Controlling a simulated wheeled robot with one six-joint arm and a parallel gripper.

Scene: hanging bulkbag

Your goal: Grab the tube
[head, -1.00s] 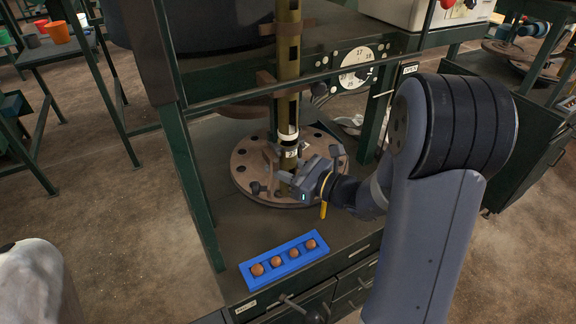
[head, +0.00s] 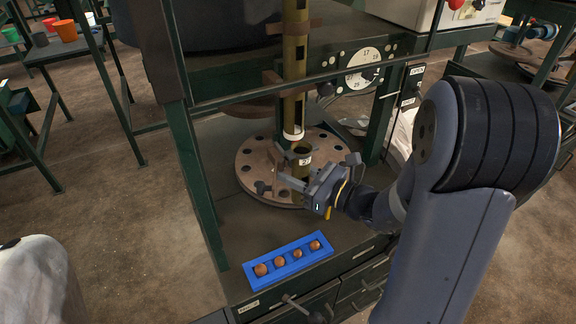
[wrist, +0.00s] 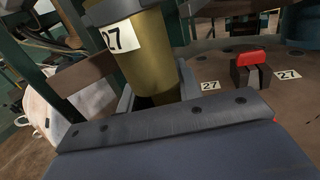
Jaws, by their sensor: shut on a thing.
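The tube (head: 301,162) is a short olive-brass cylinder with a dark open top and a white number label, in the middle of the head view. In the wrist view the tube (wrist: 150,65) carries a label reading 27 and stands between the fingers. My gripper (head: 299,182) is shut on the tube, low on its body. The tube's top sits apart from the tall column (head: 294,85) above it, just to the right of the column's white-rimmed lower end. The tube's lower end is hidden by my gripper.
A round disc with holes (head: 253,165) lies beneath the tube; a red-topped clamp (wrist: 250,66) and a 27 label are on it. A blue tray (head: 256,280) with several brown balls is in front. Green frame posts (head: 195,170) stand left and right. A dial (head: 363,68) is behind.

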